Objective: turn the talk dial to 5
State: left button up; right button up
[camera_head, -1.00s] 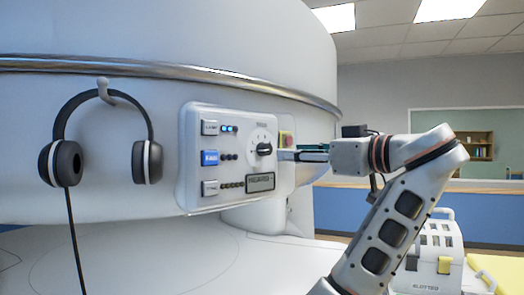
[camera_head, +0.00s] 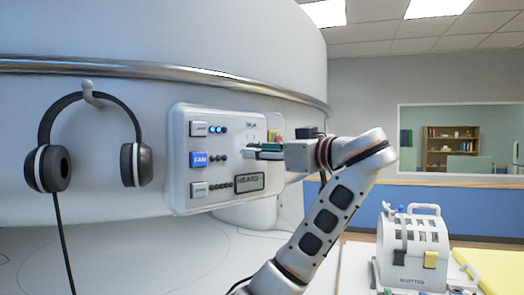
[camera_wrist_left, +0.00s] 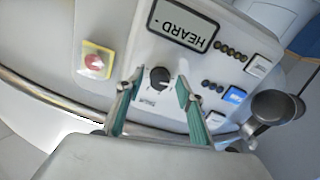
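The talk dial (camera_wrist_left: 159,78) is a round black knob on a white control panel (camera_head: 180,125). In the left wrist view it sits between the two teal fingers of my left gripper (camera_wrist_left: 158,82), which are apart on either side of it. I cannot tell whether either finger touches it. In the head view my left gripper (camera_head: 252,151) is at the right part of the panel and hides the knob. The dial's number marks are too small to read. The panel's display (camera_wrist_left: 184,25) reads "HEARD -". My right gripper is not in view.
A red knob on a yellow plate (camera_wrist_left: 95,61) is beside the panel. Buttons, one blue (camera_head: 199,159), and small lamps line its other side. Black headphones (camera_head: 53,168) hang left of the panel. A white slotted case (camera_head: 412,245) stands at the lower right.

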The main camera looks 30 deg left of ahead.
pick_arm(q)
grip_shut()
